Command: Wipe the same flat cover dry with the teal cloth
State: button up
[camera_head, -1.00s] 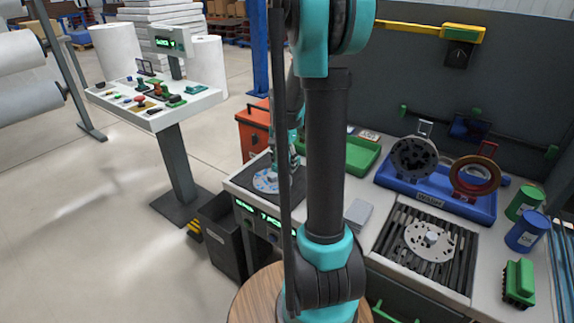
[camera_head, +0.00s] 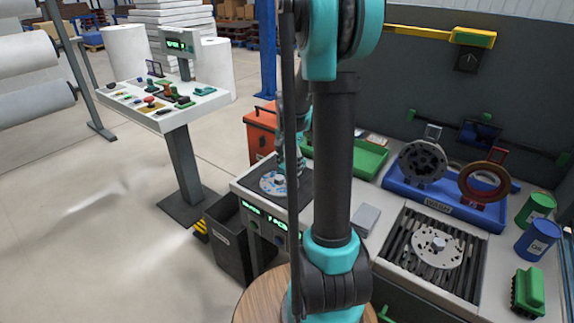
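A flat round grey cover (camera_head: 272,183) with holes and blue patches lies on a dark plate on the low unit with green displays, left of my arm. The far end of my arm, with my gripper (camera_head: 291,168), reaches down at the right side of this cover. My own upright arm link partly hides it, and the fingers are too small to make out. I cannot make out a teal cloth for certain, at the gripper or elsewhere. Another flat perforated cover (camera_head: 435,247) lies on the slatted rack (camera_head: 400,262) at the right.
A blue tray (camera_head: 420,198) holds a dark disc (camera_head: 422,160) and a reddish ring (camera_head: 485,181). A green tray (camera_head: 368,160), a green can (camera_head: 536,208), a blue can (camera_head: 537,238) and a green brush-like block (camera_head: 528,292) stand nearby. A white console (camera_head: 165,112) stands left; open floor lies before it.

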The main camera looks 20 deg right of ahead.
jog(key=shift+s+d+f, duration=0.1)
jog(key=shift+s+d, duration=0.7)
jog(key=shift+s, duration=0.3)
jog(key=shift+r, duration=3)
